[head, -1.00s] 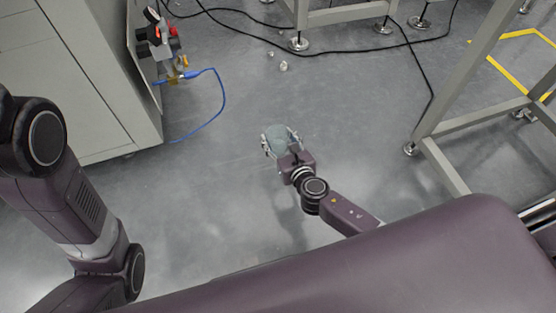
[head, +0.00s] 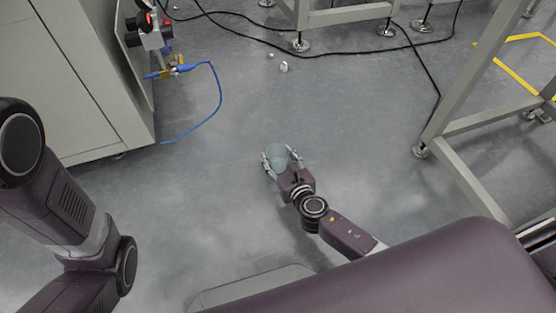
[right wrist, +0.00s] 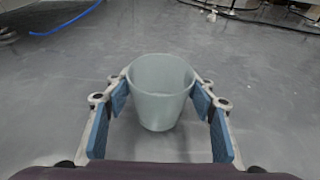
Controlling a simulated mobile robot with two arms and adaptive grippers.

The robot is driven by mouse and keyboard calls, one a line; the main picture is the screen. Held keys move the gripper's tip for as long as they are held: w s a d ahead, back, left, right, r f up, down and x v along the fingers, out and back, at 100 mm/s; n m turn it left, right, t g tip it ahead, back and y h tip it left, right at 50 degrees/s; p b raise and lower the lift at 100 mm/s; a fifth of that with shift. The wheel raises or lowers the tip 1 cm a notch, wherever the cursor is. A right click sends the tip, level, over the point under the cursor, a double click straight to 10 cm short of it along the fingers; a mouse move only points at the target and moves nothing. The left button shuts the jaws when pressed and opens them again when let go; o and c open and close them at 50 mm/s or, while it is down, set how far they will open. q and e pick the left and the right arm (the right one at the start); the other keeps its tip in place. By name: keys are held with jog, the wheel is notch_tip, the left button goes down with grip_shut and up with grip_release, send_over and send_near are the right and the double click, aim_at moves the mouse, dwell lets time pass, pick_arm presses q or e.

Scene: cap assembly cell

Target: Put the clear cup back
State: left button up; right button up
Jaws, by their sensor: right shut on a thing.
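The clear cup (head: 277,155) is a see-through, greyish-green cup with a wide open rim. My right gripper (head: 281,160) is shut on it and holds it in front of me, with the grey floor behind it. In the right wrist view the cup (right wrist: 160,92) looks upright, mouth up, between the two blue-padded fingers of my right gripper (right wrist: 163,100). It looks empty. My left arm shows at the left of the head view, but its gripper is out of the picture.
A grey cabinet (head: 75,80) with a valve and a blue hose (head: 219,100) stands at the upper left. A metal frame (head: 465,125) stands at the right. Black cables (head: 350,42) and small white bits (head: 284,67) lie on the floor. The middle floor is clear.

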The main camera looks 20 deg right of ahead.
jog(key=shift+f, duration=0.15)
jog(key=o, duration=1)
jog(key=shift+c, duration=0.2)
